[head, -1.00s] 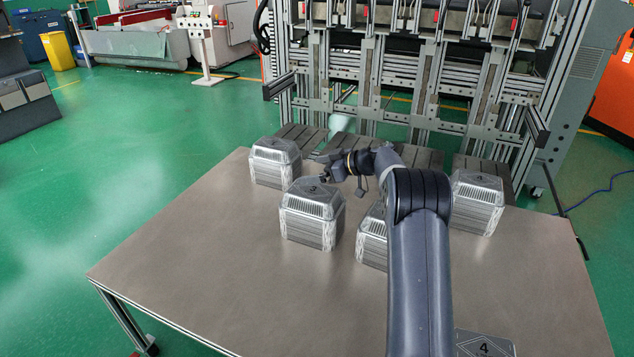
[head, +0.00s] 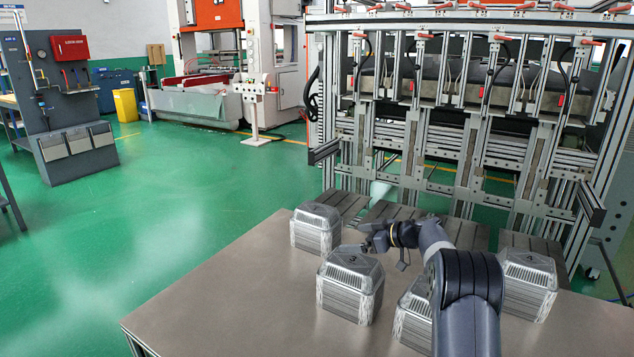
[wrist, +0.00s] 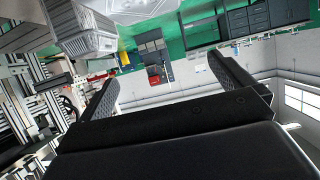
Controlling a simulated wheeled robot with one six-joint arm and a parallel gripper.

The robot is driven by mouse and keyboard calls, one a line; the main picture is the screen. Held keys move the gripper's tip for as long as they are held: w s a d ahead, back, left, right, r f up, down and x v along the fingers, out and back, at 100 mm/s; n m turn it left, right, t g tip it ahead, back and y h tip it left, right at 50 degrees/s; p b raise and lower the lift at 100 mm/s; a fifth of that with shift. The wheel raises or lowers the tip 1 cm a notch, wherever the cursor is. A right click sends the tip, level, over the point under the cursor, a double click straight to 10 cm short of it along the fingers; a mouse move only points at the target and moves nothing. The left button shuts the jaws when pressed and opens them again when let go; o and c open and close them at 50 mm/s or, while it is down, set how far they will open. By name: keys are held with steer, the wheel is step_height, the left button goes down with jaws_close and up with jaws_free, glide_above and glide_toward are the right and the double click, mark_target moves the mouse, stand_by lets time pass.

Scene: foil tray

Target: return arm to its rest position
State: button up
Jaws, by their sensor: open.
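My gripper (head: 374,239) is above the table, over the far side of the front-left stack of foil trays (head: 350,292). My arm is bent and reaches forward from the lower right. In the wrist view my gripper (wrist: 170,72) has its two dark fingers wide apart with nothing between them. Another stack (head: 316,231) stands to the left behind. A third stack (head: 411,318) is partly hidden by my arm, and a fourth (head: 528,287) stands to its right. A stack also shows at the upper left of the wrist view (wrist: 82,36).
The stacks stand on a brown table (head: 235,310), whose left part is bare. A metal frame machine (head: 440,150) rises behind the table. Green floor (head: 190,220) lies open to the left, with a grey workstation (head: 70,120) farther off.

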mark_target(357, 261)
step_height(357, 261, down, 7)
steer(key=shift+f, duration=0.15)
step_height(357, 261, up, 3)
steer(key=p, duration=0.4)
steer(key=shift+p, duration=0.3)
